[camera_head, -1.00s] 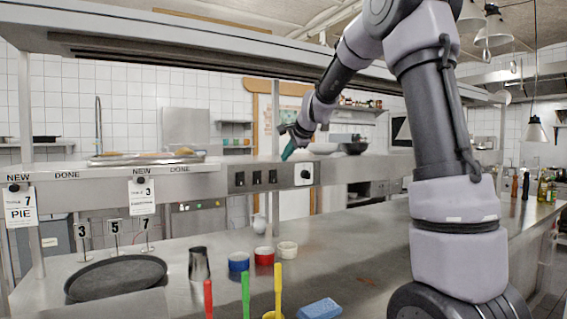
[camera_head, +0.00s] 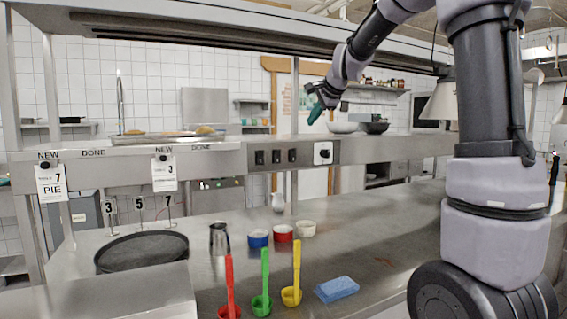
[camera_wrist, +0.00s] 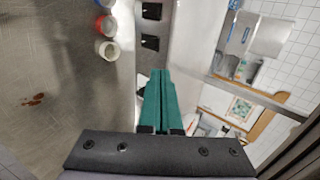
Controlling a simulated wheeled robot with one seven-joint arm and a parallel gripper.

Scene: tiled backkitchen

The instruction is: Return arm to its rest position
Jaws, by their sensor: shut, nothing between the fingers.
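My gripper (camera_head: 317,108) is up in front of the raised steel shelf, to the right of the switch panel's upper edge in the head view. Its teal fingers also show in the wrist view (camera_wrist: 161,100), pressed together with nothing between them. My arm rises at the right of the head view and bends over to the left, with the gripper pointing down and left. The gripper appears apart from the shelf and the counter.
The steel shelf (camera_head: 215,160) crosses above the counter (camera_head: 350,240). On the counter are a round black pan (camera_head: 142,252), a metal jug (camera_head: 219,239), small bowls (camera_head: 282,233), coloured ladles (camera_head: 264,285) and a blue sponge (camera_head: 337,289). Bowls (camera_head: 341,127) stand behind the gripper.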

